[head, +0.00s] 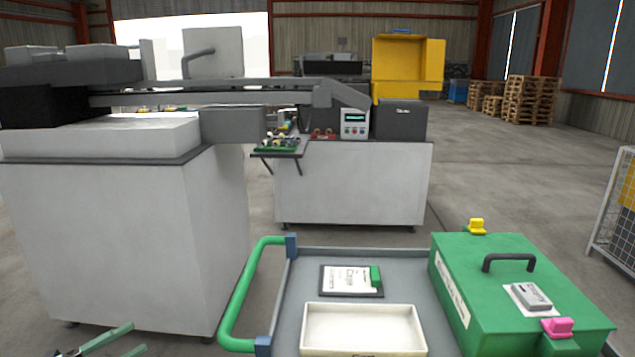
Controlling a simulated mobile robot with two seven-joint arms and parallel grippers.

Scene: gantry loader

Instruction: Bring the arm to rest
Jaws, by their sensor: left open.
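My left gripper (131,338) shows at the bottom left edge, low in front of the white machine cabinet (120,240). Its two green fingers are apart and nothing is seen between them. The rest of the left arm is mostly cut off by the frame's lower edge. My right gripper is not in view.
A grey cart (290,310) with a green handle (237,295) stands at the front centre. It carries a cream tray (362,328), a card holder (350,281) and a green case (510,265). A grey gantry beam (230,92) spans behind. Open floor (530,180) lies to the right.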

